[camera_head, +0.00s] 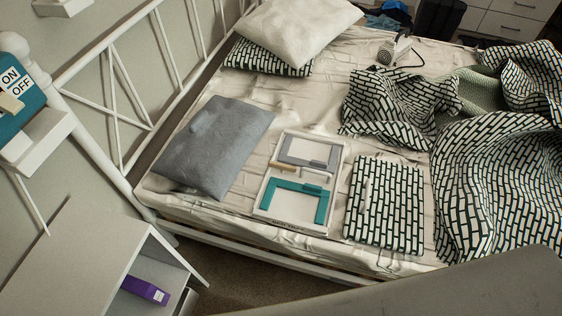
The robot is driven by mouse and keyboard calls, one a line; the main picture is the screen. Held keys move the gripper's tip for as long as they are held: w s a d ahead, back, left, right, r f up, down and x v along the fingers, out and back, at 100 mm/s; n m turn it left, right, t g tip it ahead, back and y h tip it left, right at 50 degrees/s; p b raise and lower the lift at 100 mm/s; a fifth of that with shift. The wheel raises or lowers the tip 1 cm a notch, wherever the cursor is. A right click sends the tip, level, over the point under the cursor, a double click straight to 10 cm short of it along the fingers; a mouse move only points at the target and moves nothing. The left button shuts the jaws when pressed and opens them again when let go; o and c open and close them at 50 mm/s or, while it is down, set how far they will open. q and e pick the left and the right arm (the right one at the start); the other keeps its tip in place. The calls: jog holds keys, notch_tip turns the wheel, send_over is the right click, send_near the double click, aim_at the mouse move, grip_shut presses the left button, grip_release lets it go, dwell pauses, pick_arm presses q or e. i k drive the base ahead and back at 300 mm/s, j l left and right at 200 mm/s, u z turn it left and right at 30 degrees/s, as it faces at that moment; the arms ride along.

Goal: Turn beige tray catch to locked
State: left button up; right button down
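A pale, shallow tray (258,200) lies on the bed, its near edge carrying a small dark label too small to read. Inside it are a grey frame-shaped piece (290,152) at the far end and a teal frame-shaped piece (322,212) at the near end. A small tan bar (283,167) lies between them on the left side; it may be the catch, but I cannot tell, nor whether it is locked. Neither of my grippers is in view.
A grey cushion (215,147) lies left of the tray, and a black-and-white patterned flat item (400,200) lies to its right. Bunched patterned bedding (500,180) covers the right side. A teal ON/OFF panel (22,110) and a shelf with a purple box (145,290) are at left.

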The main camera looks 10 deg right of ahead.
aim_at(283, 167)
jog(key=k+l+u, duration=0.15)
jog(key=u, duration=0.25)
jog(key=k+l+u, duration=0.2)
jog(key=u, duration=0.2)
